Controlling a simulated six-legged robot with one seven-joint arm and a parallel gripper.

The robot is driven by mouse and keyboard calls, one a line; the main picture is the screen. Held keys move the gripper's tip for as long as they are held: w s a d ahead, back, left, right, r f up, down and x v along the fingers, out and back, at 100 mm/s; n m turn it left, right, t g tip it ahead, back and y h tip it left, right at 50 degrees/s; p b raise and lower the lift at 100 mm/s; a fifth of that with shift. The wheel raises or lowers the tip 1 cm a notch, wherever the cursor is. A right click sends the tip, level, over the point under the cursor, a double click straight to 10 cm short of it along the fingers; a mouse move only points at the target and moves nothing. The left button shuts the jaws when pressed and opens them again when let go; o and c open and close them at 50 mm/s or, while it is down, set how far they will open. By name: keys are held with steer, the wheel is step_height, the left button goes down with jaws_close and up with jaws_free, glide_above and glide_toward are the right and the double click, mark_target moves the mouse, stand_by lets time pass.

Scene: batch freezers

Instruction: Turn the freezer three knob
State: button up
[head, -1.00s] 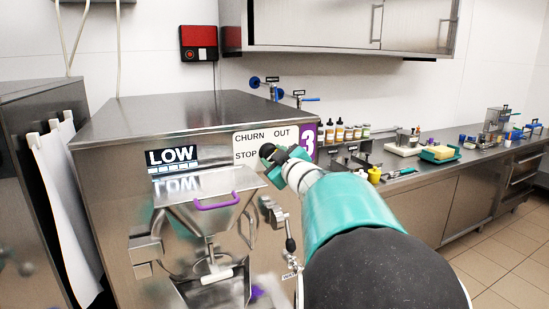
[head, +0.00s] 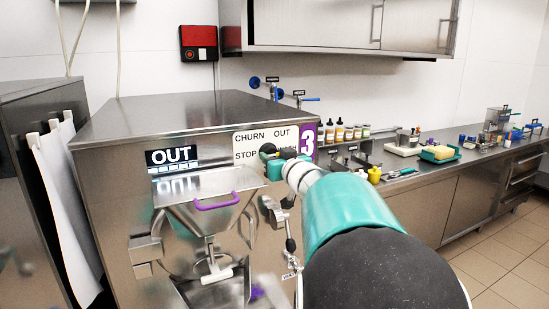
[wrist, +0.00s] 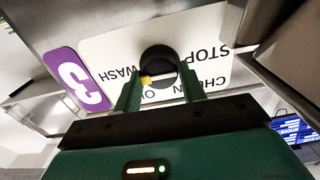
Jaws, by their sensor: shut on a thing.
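The freezer three knob (wrist: 159,64) is a round dark knob with a yellow mark, at the middle of a white label plate (head: 252,142) that reads CHURN, OUT, STOP and WASH. My gripper (wrist: 160,90) has its two green fingers around the knob, one on each side, shut on it. In the head view my gripper (head: 270,152) covers most of the knob and the lower right of the plate. The purple number 3 tag (head: 308,142) is right of the plate. The freezer's small display (head: 171,156) reads OUT.
The steel freezer front carries a hopper with a purple handle (head: 216,202) below the display. A counter (head: 420,175) with bottles and tools runs to the right. A white cloth (head: 72,200) hangs at the left.

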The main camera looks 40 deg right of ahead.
stand_by(0.4)
steer(key=o, duration=1)
steer(key=shift+c, duration=0.2)
steer(key=shift+s, duration=0.1)
steer(key=v, duration=1.3)
steer(key=shift+s+a, duration=0.15)
steer(key=shift+s, duration=0.15)
